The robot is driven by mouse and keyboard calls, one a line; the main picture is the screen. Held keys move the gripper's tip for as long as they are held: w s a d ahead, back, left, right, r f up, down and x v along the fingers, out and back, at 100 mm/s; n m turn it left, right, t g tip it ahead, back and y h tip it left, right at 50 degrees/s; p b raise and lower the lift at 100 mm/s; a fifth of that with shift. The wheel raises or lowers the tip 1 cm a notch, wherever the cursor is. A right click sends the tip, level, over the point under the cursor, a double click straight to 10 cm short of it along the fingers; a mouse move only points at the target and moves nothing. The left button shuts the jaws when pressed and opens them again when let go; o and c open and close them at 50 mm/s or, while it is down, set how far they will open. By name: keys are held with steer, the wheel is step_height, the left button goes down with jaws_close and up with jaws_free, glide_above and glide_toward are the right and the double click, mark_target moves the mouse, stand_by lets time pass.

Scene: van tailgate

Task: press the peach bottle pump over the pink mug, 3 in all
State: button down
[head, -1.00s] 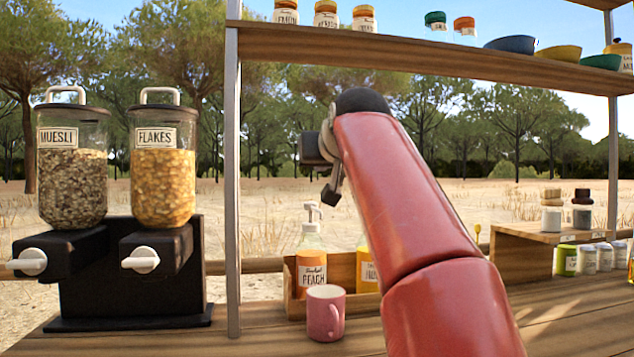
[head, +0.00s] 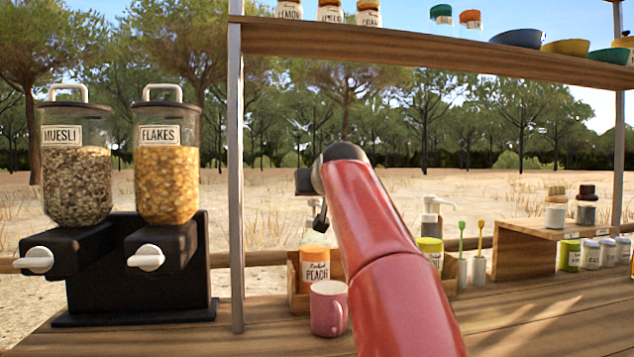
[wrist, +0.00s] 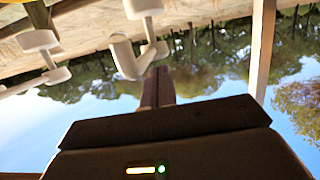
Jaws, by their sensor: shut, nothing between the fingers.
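The peach bottle (head: 315,272), with an orange body and a white label, stands in a wooden box behind the pink mug (head: 329,312). The mug stands upright on the counter in front of the box. My gripper (head: 320,222) is shut and empty, pointing down at the height of the peach bottle's pump. It partly hides the pump, so I cannot tell whether they touch. In the wrist view, my shut fingers (wrist: 157,85) reach up the picture close to a white pump spout (wrist: 127,58). The mug is not clear there.
The muesli and flakes dispensers (head: 165,180) stand left of a metal post (head: 236,180). A shelf (head: 430,50) with jars and bowls hangs above.

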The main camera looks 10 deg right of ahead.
steer(key=shift+f, duration=0.25)
steer(key=shift+f+b, duration=0.7)
steer(key=shift+f, duration=0.25)
steer(key=b+v, duration=0.1)
steer(key=v, duration=0.7)
steer(key=shift+r+b, duration=0.2)
steer(key=shift+b, duration=0.1)
stand_by(1.8)
